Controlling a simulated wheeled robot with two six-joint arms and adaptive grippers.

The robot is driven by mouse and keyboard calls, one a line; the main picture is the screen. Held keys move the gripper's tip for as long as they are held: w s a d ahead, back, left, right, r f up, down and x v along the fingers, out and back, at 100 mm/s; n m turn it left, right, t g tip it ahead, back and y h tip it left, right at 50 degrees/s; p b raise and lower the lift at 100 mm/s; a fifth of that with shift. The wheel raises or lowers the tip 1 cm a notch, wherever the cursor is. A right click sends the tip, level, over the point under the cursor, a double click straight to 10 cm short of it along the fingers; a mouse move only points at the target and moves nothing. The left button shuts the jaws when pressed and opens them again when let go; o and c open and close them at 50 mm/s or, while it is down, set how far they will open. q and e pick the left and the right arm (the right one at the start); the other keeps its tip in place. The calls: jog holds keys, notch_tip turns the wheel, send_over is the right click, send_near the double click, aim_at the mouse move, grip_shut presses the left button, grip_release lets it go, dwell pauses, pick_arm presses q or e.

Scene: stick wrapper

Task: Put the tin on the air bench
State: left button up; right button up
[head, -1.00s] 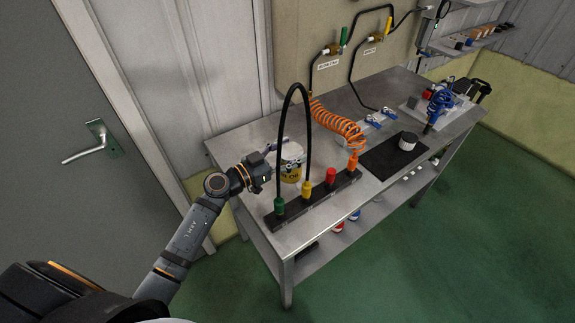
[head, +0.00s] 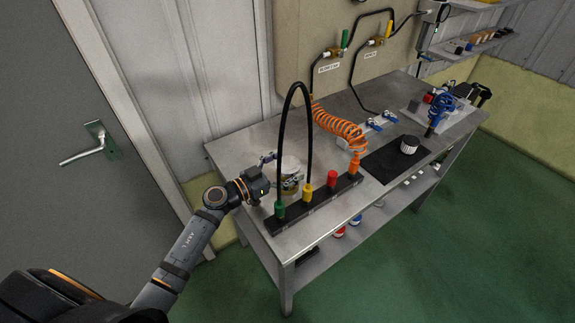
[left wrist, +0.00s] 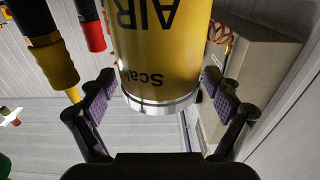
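The tin (head: 291,168) is pale on top with a yellow label and stands upright at the left end of the metal air bench (head: 240,150), behind the black manifold. In the left wrist view the yellow tin (left wrist: 160,50) appears upside down, with black "AIR" and "Scale" lettering and a silver rim. My left gripper (head: 270,174) is at the tin's left side. Its fingers (left wrist: 158,100) are spread on either side of the tin, with gaps visible beside the rim. My right gripper is not in view.
The black manifold (head: 318,200) with coloured connectors and an arching black hose (head: 284,120) stands close in front of the tin. An orange coiled hose (head: 338,125), a black mat (head: 380,162) and a round part (head: 409,144) lie further right. Bare bench is left of the tin.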

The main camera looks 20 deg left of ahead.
pick_arm(q)
jog(key=shift+r, duration=0.1)
jog(key=b+v, duration=0.1)
jog(key=v, duration=0.8)
jog(key=shift+s+b, duration=0.15)
jog(key=shift+b, duration=0.25)
jog(key=p+v, duration=0.2)
jog(key=shift+s+a, duration=0.25)
jog(key=shift+a, duration=0.1)
